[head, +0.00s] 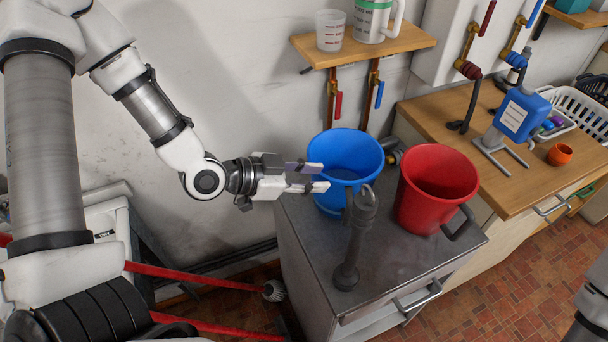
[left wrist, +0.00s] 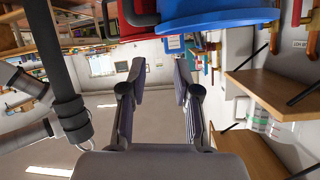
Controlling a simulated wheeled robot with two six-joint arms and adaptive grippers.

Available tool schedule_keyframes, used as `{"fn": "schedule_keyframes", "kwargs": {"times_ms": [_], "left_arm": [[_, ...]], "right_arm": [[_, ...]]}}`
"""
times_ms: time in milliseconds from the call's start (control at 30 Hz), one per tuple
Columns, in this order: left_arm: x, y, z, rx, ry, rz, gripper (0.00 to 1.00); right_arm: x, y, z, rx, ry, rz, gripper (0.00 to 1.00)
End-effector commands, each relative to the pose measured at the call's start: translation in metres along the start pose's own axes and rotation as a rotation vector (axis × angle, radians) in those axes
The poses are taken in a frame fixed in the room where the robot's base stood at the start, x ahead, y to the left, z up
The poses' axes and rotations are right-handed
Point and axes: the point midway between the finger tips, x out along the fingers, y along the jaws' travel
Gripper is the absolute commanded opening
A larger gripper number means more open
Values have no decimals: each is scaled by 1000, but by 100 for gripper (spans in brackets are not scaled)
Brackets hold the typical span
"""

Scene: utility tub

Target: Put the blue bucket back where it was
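The blue bucket (head: 345,150) stands upright on the grey metal top of a cabinet (head: 390,265), left of the red bucket (head: 430,190). My left gripper (head: 324,177) is open and empty, with its fingers overlapping the bucket's left side in the head view. In the left wrist view the two fingers (left wrist: 160,78) are well apart with nothing gripped between them. The blue bucket (left wrist: 220,18) shows at the top of that view, outside the gap. Whether a finger touches it I cannot tell. My right gripper is out of view; only part of its arm shows at lower right.
A dark grey spout (head: 347,250) rises in front of the blue bucket. A wooden shelf (head: 370,46) holding a measuring cup (head: 330,30) and a jug (head: 378,18) is above. A wooden counter (head: 430,115) with a blue canister (head: 520,115) stands at right.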

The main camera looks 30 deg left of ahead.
Motion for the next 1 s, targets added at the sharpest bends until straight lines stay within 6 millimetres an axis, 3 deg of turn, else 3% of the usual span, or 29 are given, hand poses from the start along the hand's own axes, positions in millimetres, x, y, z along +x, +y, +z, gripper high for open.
{"fn": "schedule_keyframes", "kwargs": {"times_ms": [33, 100, 367, 467, 567, 633, 700, 800, 900, 1000], "left_arm": [[-10, -2, -10, -8, -5, 1, 31], [-16, -2, -9, -7, -5, 1, 31], [-22, 0, 0, 0, -6, 0, 31], [-18, 5, 15, -46, -63, 11, 31], [-10, 27, 70, -224, -283, 28, 31], [-12, 54, 125, -402, -515, 6, 31], [-25, 86, 178, -570, -750, -61, 31], [-50, 124, 231, -734, -1005, -199, 31], [-68, 145, 255, -814, -1133, -308, 31], [-73, 149, 261, -839, -1162, -346, 31]], "right_arm": [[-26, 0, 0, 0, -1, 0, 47], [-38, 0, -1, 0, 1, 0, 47], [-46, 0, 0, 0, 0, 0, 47], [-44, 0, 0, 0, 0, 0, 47], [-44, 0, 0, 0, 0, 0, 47], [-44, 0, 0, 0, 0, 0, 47], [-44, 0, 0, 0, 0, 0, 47], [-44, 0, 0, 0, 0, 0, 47], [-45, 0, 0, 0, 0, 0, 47], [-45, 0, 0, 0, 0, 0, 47]]}}
